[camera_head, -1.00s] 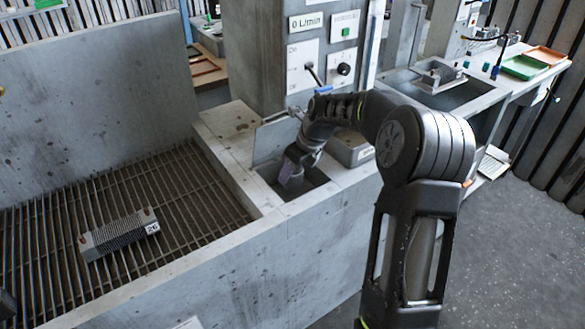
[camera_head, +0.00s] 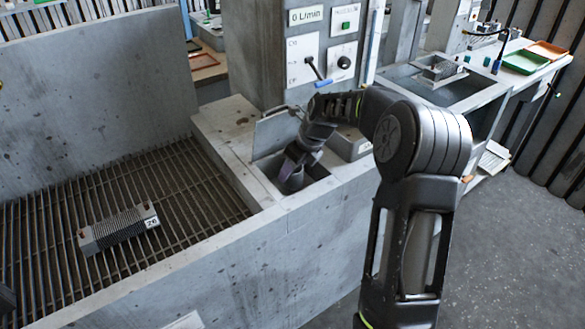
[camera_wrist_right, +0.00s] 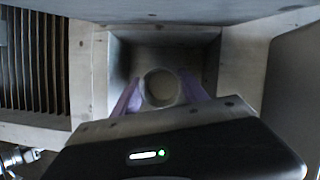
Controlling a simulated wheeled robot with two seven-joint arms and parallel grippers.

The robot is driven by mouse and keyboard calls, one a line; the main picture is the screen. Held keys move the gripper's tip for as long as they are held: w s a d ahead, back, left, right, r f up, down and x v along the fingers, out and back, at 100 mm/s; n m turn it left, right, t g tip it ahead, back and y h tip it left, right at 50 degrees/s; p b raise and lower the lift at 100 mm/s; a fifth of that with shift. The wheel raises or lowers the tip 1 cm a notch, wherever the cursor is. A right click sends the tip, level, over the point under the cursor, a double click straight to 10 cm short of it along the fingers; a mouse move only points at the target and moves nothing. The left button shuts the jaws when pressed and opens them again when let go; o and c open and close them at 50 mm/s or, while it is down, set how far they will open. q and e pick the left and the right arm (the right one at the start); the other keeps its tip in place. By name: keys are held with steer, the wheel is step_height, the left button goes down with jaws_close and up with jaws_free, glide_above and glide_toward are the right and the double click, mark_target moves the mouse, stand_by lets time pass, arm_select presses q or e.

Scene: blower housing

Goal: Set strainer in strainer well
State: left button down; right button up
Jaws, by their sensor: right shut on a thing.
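My right gripper (camera_head: 300,160) reaches down into the square strainer well (camera_head: 316,185) in the concrete ledge. In the right wrist view its purple fingers (camera_wrist_right: 162,98) are shut on the strainer (camera_wrist_right: 161,86), a round grey cup with an open top. The strainer also shows in the head view (camera_head: 289,181), inside the well opening and low between its walls. I cannot tell whether it touches the bottom. The well's walls (camera_wrist_right: 187,42) surround it with some gap at the far side. My left gripper is not clearly visible.
A grey plate (camera_head: 275,134) stands tilted at the well's back edge. A grey box (camera_head: 350,144) sits on the ledge to the right. On the left, a finned block (camera_head: 118,229) lies on a grating (camera_head: 185,185). A control panel (camera_head: 310,58) stands behind.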

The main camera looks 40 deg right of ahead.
steer(key=shift+f+b, duration=0.55)
steer(key=shift+f, duration=0.6)
steer(key=shift+f, duration=0.15)
steer(key=o, duration=1.6)
steer(key=shift+c, duration=0.2)
steer(key=v, duration=0.7)
steer(key=shift+s+r, duration=0.2)
steer(key=shift+r, duration=0.15)
